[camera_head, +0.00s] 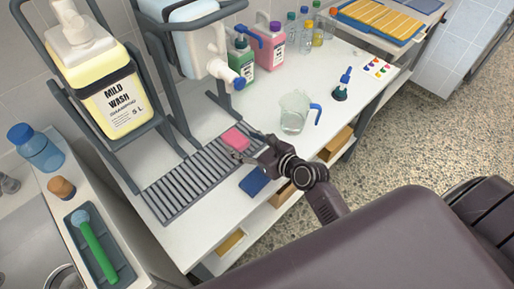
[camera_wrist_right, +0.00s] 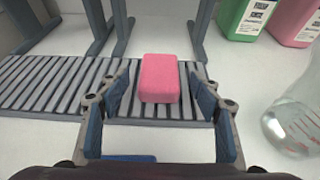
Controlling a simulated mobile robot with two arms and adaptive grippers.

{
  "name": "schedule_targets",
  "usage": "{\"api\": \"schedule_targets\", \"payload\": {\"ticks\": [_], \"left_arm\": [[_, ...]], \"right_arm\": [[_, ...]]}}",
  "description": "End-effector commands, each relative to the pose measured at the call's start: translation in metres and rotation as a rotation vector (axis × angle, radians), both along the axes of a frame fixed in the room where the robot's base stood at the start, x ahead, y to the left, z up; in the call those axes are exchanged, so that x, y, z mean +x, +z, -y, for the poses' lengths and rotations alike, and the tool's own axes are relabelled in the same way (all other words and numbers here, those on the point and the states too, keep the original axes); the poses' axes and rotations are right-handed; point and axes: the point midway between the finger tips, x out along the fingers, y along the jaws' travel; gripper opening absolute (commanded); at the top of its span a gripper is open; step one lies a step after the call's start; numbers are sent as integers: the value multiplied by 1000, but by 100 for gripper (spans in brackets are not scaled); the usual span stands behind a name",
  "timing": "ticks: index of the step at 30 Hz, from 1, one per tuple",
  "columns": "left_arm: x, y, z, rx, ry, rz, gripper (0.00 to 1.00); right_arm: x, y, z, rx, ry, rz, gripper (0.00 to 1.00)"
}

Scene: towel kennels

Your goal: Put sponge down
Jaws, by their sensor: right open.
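A pink sponge (camera_head: 236,138) lies on the right end of the grey slatted rack (camera_head: 178,190) on the white counter. In the right wrist view the sponge (camera_wrist_right: 159,78) rests on the slats of the rack (camera_wrist_right: 40,88), just beyond and between the fingertips. My right gripper (camera_head: 254,150) is open beside the sponge, with its two blue-padded fingers (camera_wrist_right: 160,118) spread apart and nothing between the pads. My left gripper is in neither view.
A blue sponge or cloth (camera_head: 254,181) lies on the counter near the front edge. A clear jug (camera_head: 294,112) stands right of the gripper. Green (camera_head: 240,58) and pink (camera_head: 268,48) bottles stand behind. A yellow wash jug (camera_head: 112,100) sits in a dark stand at left.

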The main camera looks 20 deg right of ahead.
Motion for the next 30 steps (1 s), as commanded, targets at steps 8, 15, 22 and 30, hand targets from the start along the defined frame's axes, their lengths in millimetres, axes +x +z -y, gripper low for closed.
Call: {"api": "schedule_targets", "payload": {"ticks": [8,15,22,30], "left_arm": [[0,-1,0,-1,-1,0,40],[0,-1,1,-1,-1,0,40],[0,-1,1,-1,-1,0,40],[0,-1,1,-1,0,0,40]], "right_arm": [[-46,19,17,-3,1,-1,58],[-61,27,22,-2,1,1,58],[-63,28,23,-1,2,1,58],[-62,28,23,-2,1,1,58]]}}
